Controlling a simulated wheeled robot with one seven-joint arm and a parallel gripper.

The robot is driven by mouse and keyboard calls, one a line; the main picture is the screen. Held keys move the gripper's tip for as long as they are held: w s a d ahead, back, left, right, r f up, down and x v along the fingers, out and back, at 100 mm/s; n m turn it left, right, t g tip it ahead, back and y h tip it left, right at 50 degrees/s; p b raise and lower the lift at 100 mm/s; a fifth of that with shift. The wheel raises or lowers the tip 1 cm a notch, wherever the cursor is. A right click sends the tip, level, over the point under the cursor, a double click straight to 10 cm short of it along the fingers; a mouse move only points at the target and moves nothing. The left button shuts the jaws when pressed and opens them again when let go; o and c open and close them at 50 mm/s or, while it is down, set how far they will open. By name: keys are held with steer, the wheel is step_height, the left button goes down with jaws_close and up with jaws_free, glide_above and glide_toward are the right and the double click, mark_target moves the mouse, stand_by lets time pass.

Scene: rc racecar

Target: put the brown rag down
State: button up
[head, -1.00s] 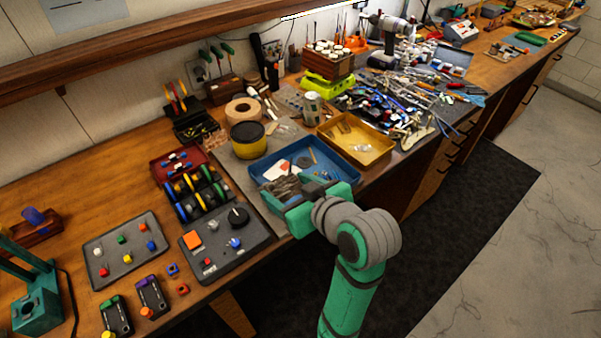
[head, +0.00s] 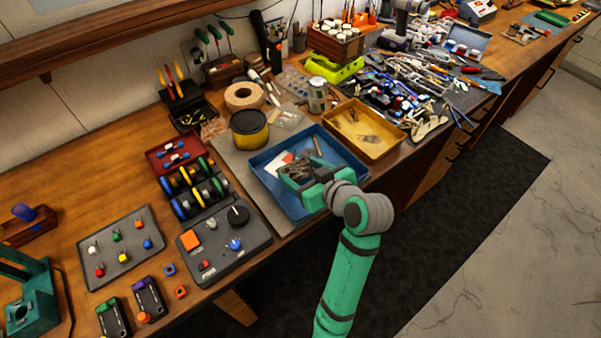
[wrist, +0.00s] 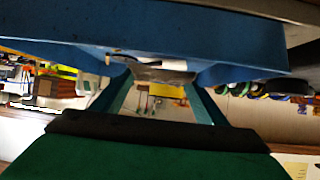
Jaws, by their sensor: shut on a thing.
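The brown rag (head: 294,170) looks like a crumpled grey-brown bundle in the head view, at the end of my green arm. My gripper (head: 304,175) is shut on it and holds it over the blue tray (head: 262,160). I cannot tell whether the rag touches the tray floor. In the wrist view, my gripper's fingers (wrist: 160,97) point toward a blue wall of the tray (wrist: 160,38), and a greyish patch of the rag (wrist: 163,75) shows between them. My gripper hides part of the tray's near side.
A yellow tray (head: 375,142) stands close on the right. A yellow-and-black tub (head: 249,130) stands behind left, and a metal can (head: 317,97) stands behind. A grey control box (head: 222,242) lies to the left. The blue tray holds a few small items.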

steer(key=shift+f, duration=0.75)
steer(key=shift+s+a+f, duration=0.15)
steer(key=shift+f, duration=0.1)
steer(key=shift+s, duration=0.1)
steer(key=shift+f, duration=0.15)
steer(key=o, duration=1.1)
steer(key=shift+c, duration=0.2)
